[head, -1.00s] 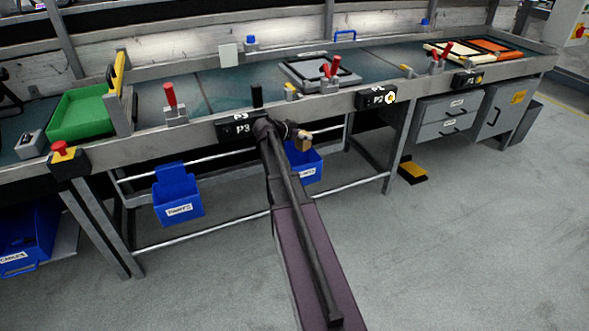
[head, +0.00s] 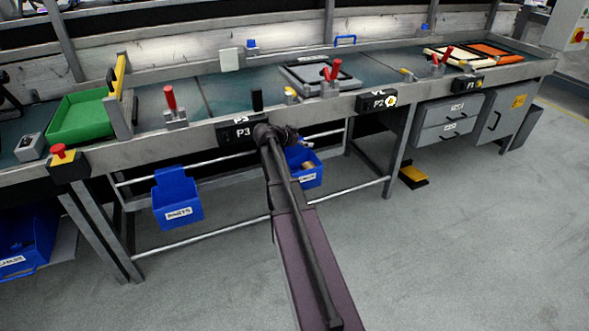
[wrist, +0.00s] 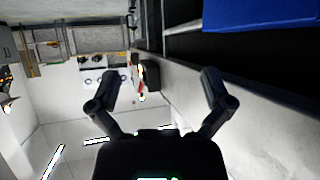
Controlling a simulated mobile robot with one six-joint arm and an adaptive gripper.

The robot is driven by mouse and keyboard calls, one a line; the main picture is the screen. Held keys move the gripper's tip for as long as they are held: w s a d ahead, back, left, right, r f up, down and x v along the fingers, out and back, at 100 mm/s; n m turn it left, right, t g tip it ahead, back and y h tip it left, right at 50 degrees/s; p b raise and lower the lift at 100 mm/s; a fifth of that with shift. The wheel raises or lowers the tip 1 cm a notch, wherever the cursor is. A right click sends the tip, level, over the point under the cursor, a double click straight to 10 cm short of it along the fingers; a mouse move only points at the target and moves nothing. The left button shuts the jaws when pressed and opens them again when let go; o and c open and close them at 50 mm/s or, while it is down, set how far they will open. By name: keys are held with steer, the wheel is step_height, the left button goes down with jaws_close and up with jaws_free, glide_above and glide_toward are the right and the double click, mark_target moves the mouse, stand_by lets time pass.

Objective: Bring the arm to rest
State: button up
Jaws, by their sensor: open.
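My gripper (wrist: 160,88) is open and empty in the wrist view, its two dark fingers spread wide apart. In the head view my arm reaches forward to the bench front, and my gripper (head: 306,143) shows small and dark just above a blue bin (head: 312,182) under the bench. A small tan object (head: 308,166) shows inside that bin, apart from the gripper. Its shape is partly hidden by the bin wall.
The long bench (head: 205,132) runs close behind my arm. Another blue bin (head: 177,200) hangs to the left. A green tray (head: 78,122) and red-handled clamps (head: 171,100) are on top. Grey floor (head: 460,240) is open at the right.

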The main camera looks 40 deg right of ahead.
stand_by(0.7)
steer(key=s+a+f+n+y, duration=0.35)
steer(key=s+a+n, duration=0.25)
steer(key=a, duration=0.8)
steer(key=s+a+f+n+y, duration=0.3)
steer(key=s+a+n+y, duration=0.2)
steer(key=a, duration=1)
steer(key=s+a+f+n+y, duration=0.35)
steer(key=s+a+n, duration=0.25)
steer(key=a, duration=0.8)
step_height(320, 180, up, 36)
steer(key=p, duration=3.6)
steer(key=shift+a+g, duration=0.3)
steer(key=shift+a, duration=0.1)
steer(key=shift+r, duration=0.1)
steer(key=shift+c, duration=0.2)
steer(key=c, duration=0.6)
steer(key=shift+o, duration=0.2)
